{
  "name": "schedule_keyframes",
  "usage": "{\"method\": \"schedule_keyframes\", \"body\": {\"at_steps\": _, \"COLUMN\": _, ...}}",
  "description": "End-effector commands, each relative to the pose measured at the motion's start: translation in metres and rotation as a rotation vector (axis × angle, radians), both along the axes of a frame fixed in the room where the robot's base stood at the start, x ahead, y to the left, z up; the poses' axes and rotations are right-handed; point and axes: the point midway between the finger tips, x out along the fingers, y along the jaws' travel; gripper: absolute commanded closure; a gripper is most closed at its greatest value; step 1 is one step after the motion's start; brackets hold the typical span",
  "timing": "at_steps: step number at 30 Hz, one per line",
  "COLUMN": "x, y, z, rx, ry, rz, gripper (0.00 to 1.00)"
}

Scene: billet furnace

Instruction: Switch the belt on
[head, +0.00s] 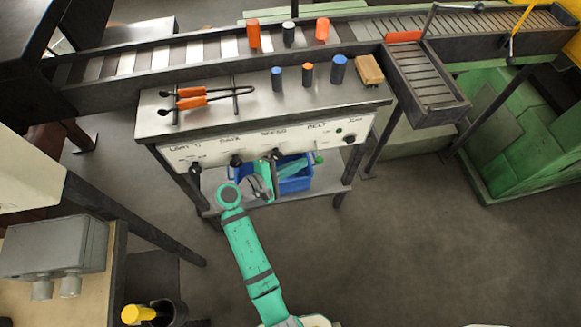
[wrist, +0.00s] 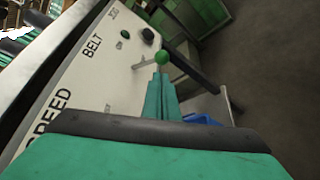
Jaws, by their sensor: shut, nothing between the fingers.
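The belt control is a lever with a green ball knob (head: 319,159) on the white front panel (head: 215,151), under the word BELT. In the wrist view the green ball (wrist: 162,57) sits at the end of a thin pale rod that reaches out from the panel. My gripper (wrist: 161,76) is shut and empty, its teal fingers pointing at the ball. The fingertips look very close to the ball; I cannot tell whether they touch. In the head view my gripper (head: 305,162) is in front of the panel, partly hiding the lever's rod.
A small green lamp (wrist: 125,34) and a black knob (wrist: 148,33) are beside the lever. Other dark knobs, such as one at the left (head: 196,167), line the panel. A blue crate (head: 296,181) stands below. Tongs (head: 195,99) and several cylinders lie or stand on the bench.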

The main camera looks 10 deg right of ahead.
Motion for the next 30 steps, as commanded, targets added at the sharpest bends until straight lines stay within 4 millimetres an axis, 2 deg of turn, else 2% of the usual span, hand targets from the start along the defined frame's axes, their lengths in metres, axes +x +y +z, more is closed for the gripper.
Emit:
{"method": "schedule_keyframes", "body": {"at_steps": 6, "x": 0.013, "y": -0.027, "z": -0.008, "rx": 0.000, "ry": 0.000, "rz": -0.001, "gripper": 1.00}}
{"method": "schedule_keyframes", "body": {"at_steps": 12, "x": 0.019, "y": -0.038, "z": -0.012, "rx": 0.001, "ry": 0.001, "rz": 0.000, "gripper": 1.00}}
{"method": "schedule_keyframes", "body": {"at_steps": 24, "x": 0.019, "y": -0.038, "z": -0.012, "rx": 0.001, "ry": 0.001, "rz": 0.002, "gripper": 1.00}}
{"method": "schedule_keyframes", "body": {"at_steps": 30, "x": 0.021, "y": -0.028, "z": -0.010, "rx": -0.001, "ry": 0.030, "rz": 0.018, "gripper": 1.00}}
